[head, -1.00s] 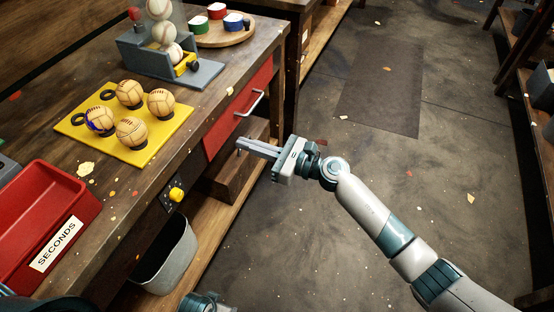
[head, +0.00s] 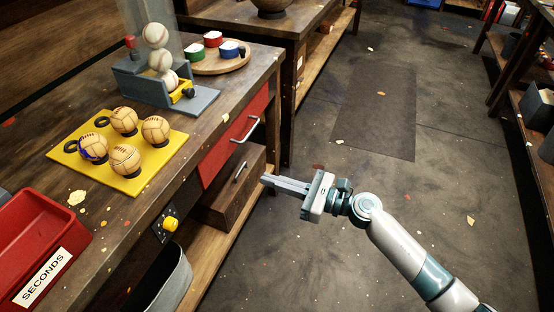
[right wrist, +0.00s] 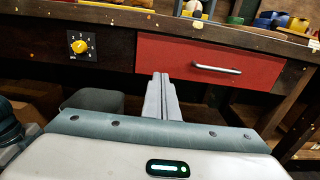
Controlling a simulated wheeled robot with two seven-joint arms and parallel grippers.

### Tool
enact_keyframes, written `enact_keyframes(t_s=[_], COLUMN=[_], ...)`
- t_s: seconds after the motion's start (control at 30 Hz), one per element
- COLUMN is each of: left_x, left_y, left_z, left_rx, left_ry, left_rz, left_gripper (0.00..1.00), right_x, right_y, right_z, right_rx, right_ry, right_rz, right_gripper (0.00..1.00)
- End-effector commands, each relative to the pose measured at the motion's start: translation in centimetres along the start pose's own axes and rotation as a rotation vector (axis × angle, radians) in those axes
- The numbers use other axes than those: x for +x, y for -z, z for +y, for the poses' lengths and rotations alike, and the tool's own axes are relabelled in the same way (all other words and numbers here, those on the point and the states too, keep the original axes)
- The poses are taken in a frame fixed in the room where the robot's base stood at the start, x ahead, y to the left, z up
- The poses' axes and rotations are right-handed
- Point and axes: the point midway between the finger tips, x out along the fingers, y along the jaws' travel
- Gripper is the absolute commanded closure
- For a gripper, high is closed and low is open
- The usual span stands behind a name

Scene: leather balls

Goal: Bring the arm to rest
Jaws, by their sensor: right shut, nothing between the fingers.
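My right gripper (head: 268,182) is shut and empty, held out over the floor to the right of the workbench, in front of its red drawer (head: 234,136). In the right wrist view the two fingers (right wrist: 161,78) lie side by side with nothing between them, pointing at the bench front. The red drawer (right wrist: 208,62) is shut there, with a metal handle. My left gripper does not show in either view.
The workbench (head: 100,215) carries a yellow board (head: 130,182) with several leather balls, a ball dispenser (head: 160,88), a round wooden tray (head: 215,68) and a red SECONDS bin (head: 30,232). A grey bin (head: 165,285) stands below. The floor (head: 300,250) at right is open.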

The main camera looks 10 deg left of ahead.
Motion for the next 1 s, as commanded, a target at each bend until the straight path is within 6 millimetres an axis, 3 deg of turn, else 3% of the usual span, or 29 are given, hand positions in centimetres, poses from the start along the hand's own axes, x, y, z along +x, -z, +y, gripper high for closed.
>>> enact_keyframes(t_s=[0.33,0.47,0.57,0.67,0.77,0.87,1.0], left_x=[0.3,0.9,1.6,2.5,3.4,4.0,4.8], left_y=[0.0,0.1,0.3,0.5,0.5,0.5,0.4], left_z=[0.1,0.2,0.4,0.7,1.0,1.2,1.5], left_rx=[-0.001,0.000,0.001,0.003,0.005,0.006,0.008], left_ry=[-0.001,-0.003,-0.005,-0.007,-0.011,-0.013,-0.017], left_rz=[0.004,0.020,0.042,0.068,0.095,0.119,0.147], left_gripper=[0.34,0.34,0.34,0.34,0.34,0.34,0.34], right_x=[-0.3,-1.2,-3.0,-6.1,-9.9,-13.6,-18.6], right_y=[0.2,1.2,3.2,7.0,12.1,17.2,24.1], right_z=[-0.6,-2.0,-3.9,-5.6,-6.3,-5.7,-2.9], right_rx=[0.101,0.340,0.631,0.995,1.351,1.644,1.989], right_ry=[0.041,0.140,0.263,0.420,0.582,0.726,0.917], right_rz=[-0.025,-0.089,-0.173,-0.288,-0.420,-0.550,-0.736], right_gripper=[1.00,1.00,1.00,1.00,1.00,1.00,1.00])
